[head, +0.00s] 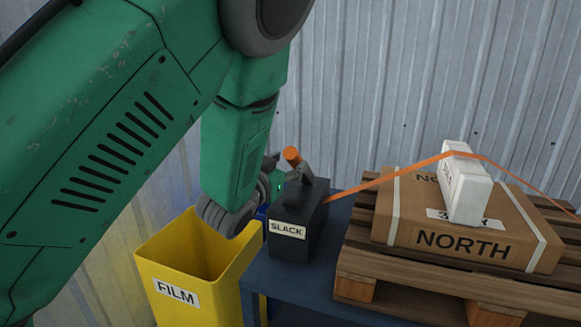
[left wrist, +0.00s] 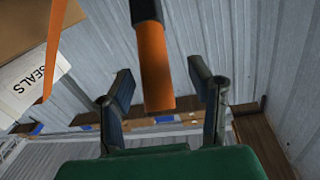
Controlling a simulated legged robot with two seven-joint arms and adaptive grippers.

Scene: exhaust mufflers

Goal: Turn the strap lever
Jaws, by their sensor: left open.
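The strap lever (head: 303,168) rises from a dark box labelled SLACK (head: 297,218) on the blue surface. Its orange grip (head: 292,155) leans up and to the left. An orange strap (head: 385,178) runs from the box over the load on the right. My left gripper (head: 273,180) is just left of the lever, mostly hidden behind my green arm. In the left wrist view my left gripper (left wrist: 161,78) is open, with the orange grip (left wrist: 155,60) in the gap between its two fingers. Gaps show on both sides, so no contact is visible. My right gripper is not in view.
A yellow bin labelled FILM (head: 175,262) stands below my left arm. A wooden pallet (head: 400,291) on the right bears a carton marked NORTH (head: 395,228) and a white box (head: 467,190) under the strap. A corrugated wall (head: 400,80) closes the back.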

